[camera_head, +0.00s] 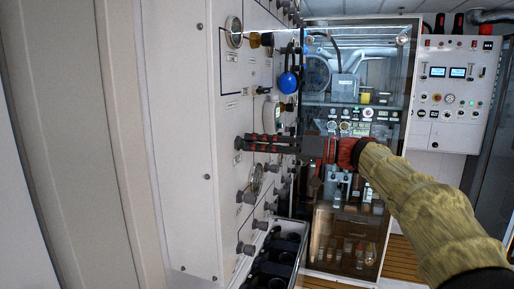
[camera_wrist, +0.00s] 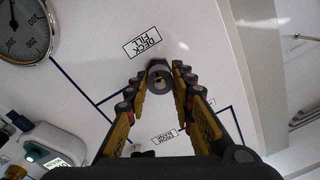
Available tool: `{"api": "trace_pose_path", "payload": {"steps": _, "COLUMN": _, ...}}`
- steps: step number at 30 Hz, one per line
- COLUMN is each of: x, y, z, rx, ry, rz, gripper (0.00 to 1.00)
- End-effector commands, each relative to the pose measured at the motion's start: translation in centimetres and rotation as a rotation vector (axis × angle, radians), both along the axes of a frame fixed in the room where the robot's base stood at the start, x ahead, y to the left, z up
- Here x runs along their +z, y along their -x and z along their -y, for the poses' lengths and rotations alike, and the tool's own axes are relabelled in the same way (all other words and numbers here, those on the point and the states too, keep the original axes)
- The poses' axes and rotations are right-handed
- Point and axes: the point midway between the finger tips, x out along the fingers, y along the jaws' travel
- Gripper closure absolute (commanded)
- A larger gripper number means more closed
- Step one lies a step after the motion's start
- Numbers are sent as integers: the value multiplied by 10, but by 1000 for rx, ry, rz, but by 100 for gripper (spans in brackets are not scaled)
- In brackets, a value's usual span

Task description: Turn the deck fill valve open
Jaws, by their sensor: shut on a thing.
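The deck fill valve (camera_wrist: 160,73) is a small dark grey round knob on the white panel, below the upside-down "DECK FILL" label (camera_wrist: 148,42) in the wrist view. My gripper (camera_wrist: 160,82) is shut on it, one finger on each side. In the head view my gripper (camera_head: 241,144) reaches left to the panel face (camera_head: 180,110), and its fingers hide most of the valve there.
A blue ball-shaped handle (camera_head: 288,82) juts out above my gripper, and several grey knobs sit below.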

Motion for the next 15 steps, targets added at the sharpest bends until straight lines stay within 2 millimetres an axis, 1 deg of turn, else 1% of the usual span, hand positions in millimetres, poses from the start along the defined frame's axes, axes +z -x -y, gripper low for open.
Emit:
{"api": "trace_pose_path", "payload": {"steps": 1, "x": -3, "y": 0, "z": 0, "rx": 1, "ry": 17, "rz": 38, "gripper": 100}}
{"api": "trace_pose_path", "payload": {"steps": 15, "x": -3, "y": 0, "z": 0, "rx": 2, "ry": 169, "rz": 457, "gripper": 100}}
